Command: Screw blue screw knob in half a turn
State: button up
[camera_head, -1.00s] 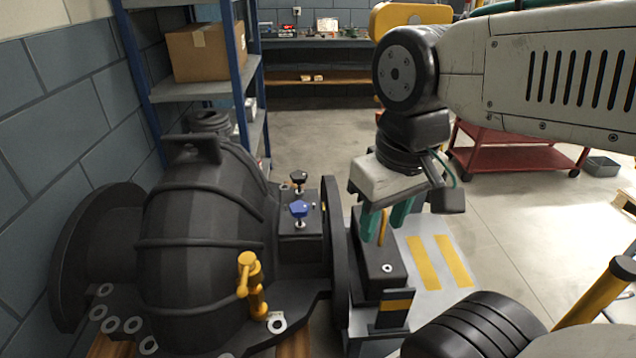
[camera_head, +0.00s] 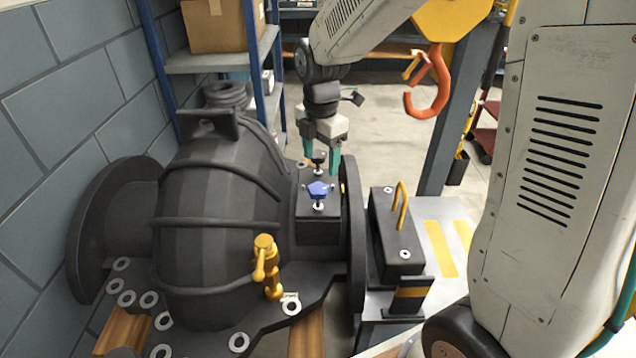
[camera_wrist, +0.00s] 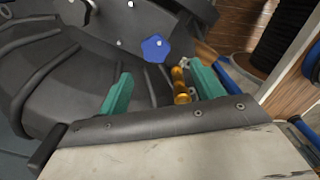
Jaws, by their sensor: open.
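The blue screw knob (camera_head: 319,190) stands on a short metal stem on top of a dark block at the casing's right side. In the wrist view the blue knob (camera_wrist: 156,49) lies ahead of the fingertips, between their lines and clear of both. My gripper (camera_head: 321,160) has green fingers and is open and empty. In the head view it is behind the blue knob, close to a black knob (camera_head: 318,156) that partly overlaps the fingers. I cannot tell whether a finger touches the black knob.
The dark ribbed casing (camera_head: 215,195) fills the left. A yellow valve (camera_head: 267,265) rises in front of the block. A dark box with a yellow handle (camera_head: 401,205) stands to the right. An orange hook (camera_head: 430,95) hangs at the back right. Shelving (camera_head: 210,60) stands behind.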

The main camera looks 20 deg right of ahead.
aim_at(318, 188)
jog(key=shift+w+a+f+n, duration=0.1)
jog(key=shift+w+f+n, duration=0.4)
jog(key=shift+f, duration=0.3)
notch_tip(318, 188, down, 7)
jog(key=shift+f, duration=0.1)
jog(key=shift+s, duration=0.1)
jog(key=c, duration=1)
